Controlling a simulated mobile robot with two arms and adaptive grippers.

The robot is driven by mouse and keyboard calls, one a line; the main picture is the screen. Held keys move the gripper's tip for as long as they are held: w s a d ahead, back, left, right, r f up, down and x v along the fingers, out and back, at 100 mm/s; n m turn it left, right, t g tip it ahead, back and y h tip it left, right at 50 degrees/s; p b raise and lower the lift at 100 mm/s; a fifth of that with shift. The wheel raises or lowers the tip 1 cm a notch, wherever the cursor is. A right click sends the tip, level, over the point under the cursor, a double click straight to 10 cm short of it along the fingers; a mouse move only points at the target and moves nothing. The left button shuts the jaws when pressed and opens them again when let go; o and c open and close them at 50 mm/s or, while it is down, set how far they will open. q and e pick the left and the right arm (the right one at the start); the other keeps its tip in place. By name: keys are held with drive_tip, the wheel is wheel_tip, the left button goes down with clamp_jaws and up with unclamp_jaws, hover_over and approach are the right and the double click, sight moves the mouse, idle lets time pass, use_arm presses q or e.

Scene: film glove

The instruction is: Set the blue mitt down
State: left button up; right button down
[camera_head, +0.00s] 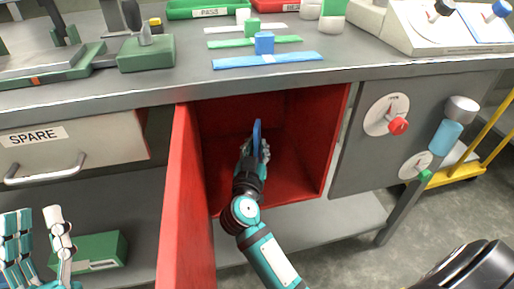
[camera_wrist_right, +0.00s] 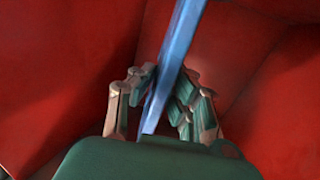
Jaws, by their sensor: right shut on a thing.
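The blue mitt (camera_head: 257,132) is inside the red cabinet compartment (camera_head: 304,130), seen edge-on as a thin upright blue shape. My right gripper (camera_head: 254,150) reaches into the compartment and is shut on the mitt. In the right wrist view the mitt (camera_wrist_right: 176,72) is a blue slab between the fingers (camera_wrist_right: 166,98), with red walls around it. Whether its lower edge touches the compartment floor cannot be told. My left gripper (camera_head: 40,240) is at the lower left, fingers extended and apart, with nothing in it.
The red door (camera_head: 184,210) stands open left of my right arm. A drawer marked SPARE (camera_head: 70,150) is to its left. A panel with red and green knobs (camera_head: 385,140) is at right. Blue and green strips with blocks (camera_head: 268,60) lie on the grey bench top (camera_head: 340,67).

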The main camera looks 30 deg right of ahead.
sight(255, 153)
drive_tip(key=shift+f, duration=0.1)
drive_tip(key=c, duration=1.4)
unclamp_jaws()
use_arm(q)
drive_tip(key=shift+w+f+g+y, duration=0.25)
drive_tip(key=shift+w+g+y, duration=0.05)
drive_tip(key=shift+w, duration=0.05)
use_arm(e)
drive_tip(key=shift+o, duration=0.2)
